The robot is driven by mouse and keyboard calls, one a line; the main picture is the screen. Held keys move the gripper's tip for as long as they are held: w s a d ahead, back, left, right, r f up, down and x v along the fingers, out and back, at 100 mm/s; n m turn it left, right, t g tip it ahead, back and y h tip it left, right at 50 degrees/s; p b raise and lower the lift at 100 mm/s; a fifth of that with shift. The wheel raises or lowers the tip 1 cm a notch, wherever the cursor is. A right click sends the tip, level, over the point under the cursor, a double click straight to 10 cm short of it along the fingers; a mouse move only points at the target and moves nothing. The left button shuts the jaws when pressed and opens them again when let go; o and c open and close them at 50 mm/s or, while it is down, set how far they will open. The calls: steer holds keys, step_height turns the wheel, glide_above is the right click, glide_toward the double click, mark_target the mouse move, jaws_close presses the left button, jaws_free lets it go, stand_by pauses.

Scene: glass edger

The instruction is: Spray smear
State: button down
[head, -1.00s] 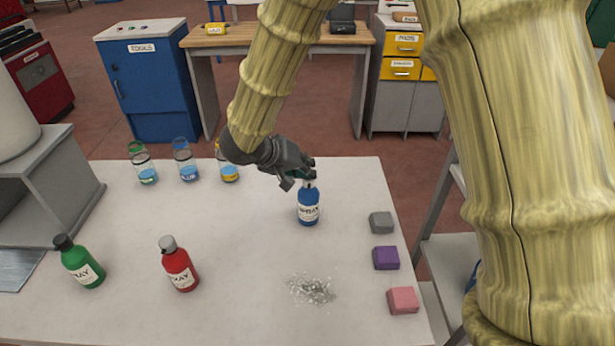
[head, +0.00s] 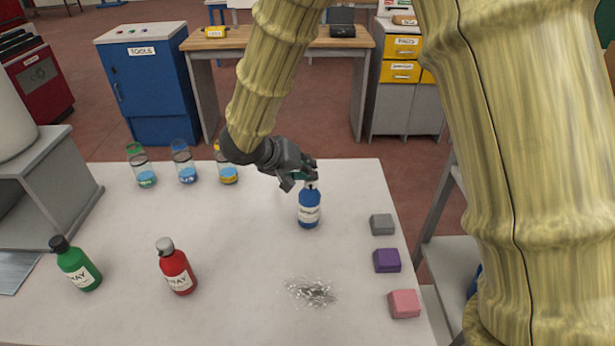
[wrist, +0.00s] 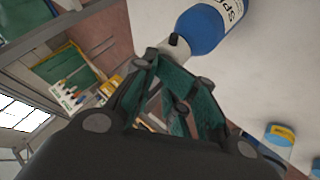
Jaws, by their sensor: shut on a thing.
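The smear (head: 312,292) is a pale, speckled patch on the white table, near its front right. A blue spray bottle (head: 309,209) with a white label stands upright behind the smear. My gripper (head: 308,178) is shut on the top of the blue bottle, and its fingers hide part of the cap. In the wrist view the gripper (wrist: 172,62) meets the grey top of the blue bottle (wrist: 208,28). I cannot tell whether the bottle's base touches the table. A red spray bottle (head: 178,271) and a green spray bottle (head: 76,266) stand at the front left.
Grey (head: 382,224), purple (head: 387,260) and pink (head: 404,303) blocks line the right edge. Three glass jars, one with blue contents (head: 185,165), stand at the back left. A grey stand (head: 50,185) is at the left. The middle of the table (head: 240,235) is clear.

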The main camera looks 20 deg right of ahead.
steer(key=shift+w+d+r+p, duration=0.1)
steer(key=shift+w+r+p, duration=0.1)
steer(key=shift+r+p, duration=0.8)
steer(key=shift+r, duration=1.65)
